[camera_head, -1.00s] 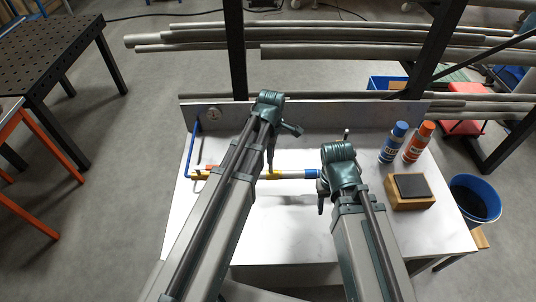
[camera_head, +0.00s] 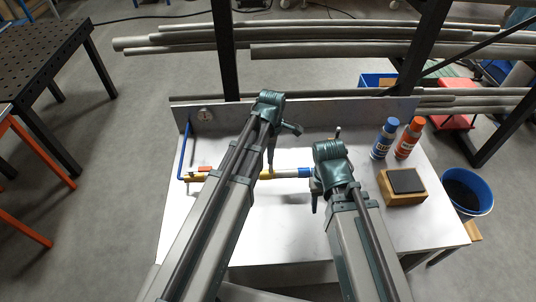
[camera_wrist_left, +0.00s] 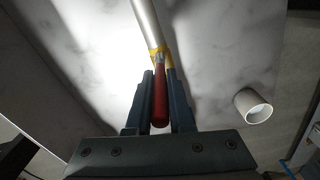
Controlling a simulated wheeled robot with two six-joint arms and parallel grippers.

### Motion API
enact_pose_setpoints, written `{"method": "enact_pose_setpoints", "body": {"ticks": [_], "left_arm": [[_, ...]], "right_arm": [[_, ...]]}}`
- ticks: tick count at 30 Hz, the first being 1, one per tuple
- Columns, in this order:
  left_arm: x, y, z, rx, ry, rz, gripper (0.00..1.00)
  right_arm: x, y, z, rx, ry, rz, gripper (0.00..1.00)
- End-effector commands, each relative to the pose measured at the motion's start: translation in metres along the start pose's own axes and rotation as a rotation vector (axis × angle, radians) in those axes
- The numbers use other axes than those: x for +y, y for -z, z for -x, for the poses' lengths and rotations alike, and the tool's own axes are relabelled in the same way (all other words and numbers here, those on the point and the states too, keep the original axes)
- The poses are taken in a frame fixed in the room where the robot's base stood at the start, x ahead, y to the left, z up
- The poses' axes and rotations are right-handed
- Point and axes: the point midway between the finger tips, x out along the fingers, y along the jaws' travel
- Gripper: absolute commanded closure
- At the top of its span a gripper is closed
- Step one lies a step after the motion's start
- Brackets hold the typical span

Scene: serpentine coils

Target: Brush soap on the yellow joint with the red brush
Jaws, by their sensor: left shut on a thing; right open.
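My left gripper (camera_wrist_left: 158,98) is shut on the red brush (camera_wrist_left: 160,95), whose red handle lies between the two fingers. Past the brush, in the left wrist view, a yellow band (camera_wrist_left: 157,50) shows at the end of a pale pipe; contact with the bristles cannot be told. My right gripper (camera_head: 317,197) is open at the blue end.
A blue bottle (camera_head: 385,138) and an orange bottle (camera_head: 409,138) stand at the table's back right, near a wooden block with a dark pad (camera_head: 404,188). A gauge (camera_head: 204,114) is on the back panel. A short pale tube (camera_wrist_left: 254,106) shows in the left wrist view.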

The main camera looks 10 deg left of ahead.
Motion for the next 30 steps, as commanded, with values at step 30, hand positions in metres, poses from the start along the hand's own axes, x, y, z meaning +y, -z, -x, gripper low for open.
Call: {"method": "enact_pose_setpoints", "body": {"ticks": [30], "left_arm": [[-0.004, 0.014, 0.0, -0.001, 0.0, 0.001, 1.0]], "right_arm": [[0.0, 0.0, 0.0, 0.0, 0.0, 0.0, 0.5]]}}
